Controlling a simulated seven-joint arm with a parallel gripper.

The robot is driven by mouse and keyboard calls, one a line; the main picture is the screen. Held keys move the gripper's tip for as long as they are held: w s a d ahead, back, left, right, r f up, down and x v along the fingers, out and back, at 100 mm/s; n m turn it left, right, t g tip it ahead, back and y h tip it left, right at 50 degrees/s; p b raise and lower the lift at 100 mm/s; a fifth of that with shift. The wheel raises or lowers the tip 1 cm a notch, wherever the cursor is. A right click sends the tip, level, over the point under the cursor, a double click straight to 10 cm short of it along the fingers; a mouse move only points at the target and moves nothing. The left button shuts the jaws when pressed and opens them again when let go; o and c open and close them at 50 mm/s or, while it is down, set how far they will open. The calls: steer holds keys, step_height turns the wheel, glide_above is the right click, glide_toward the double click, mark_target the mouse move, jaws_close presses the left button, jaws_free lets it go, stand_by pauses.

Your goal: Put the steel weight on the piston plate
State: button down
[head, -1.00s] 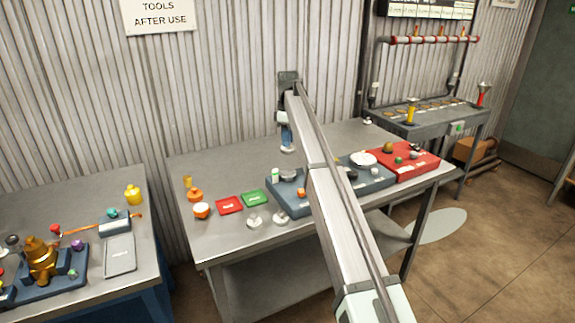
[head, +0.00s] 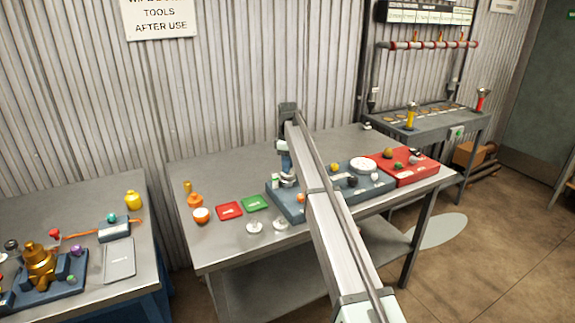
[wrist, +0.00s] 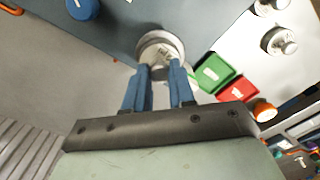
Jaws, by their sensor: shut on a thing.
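My gripper (head: 287,181) is low over the left end of the blue-grey base (head: 291,211) on the middle table. In the wrist view, my gripper (wrist: 160,66) is shut on the steel weight (wrist: 157,51), a small silvery piece at the fingertips. A pale round rim around it appears to be the piston plate (wrist: 180,46), directly under the weight. I cannot tell whether the weight touches it. In the head view, my gripper largely hides both.
A green tray (head: 255,203) and a red tray (head: 229,211) lie to the left. Two silvery knobbed discs, one here (head: 254,227), stand in front. A red case (head: 405,174) is at the right. The table's front left is clear.

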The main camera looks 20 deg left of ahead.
steer(key=shift+f, duration=0.1)
steer(key=c, duration=0.9)
jaws_free()
steer(key=shift+c, duration=0.2)
step_height(320, 180, up, 12)
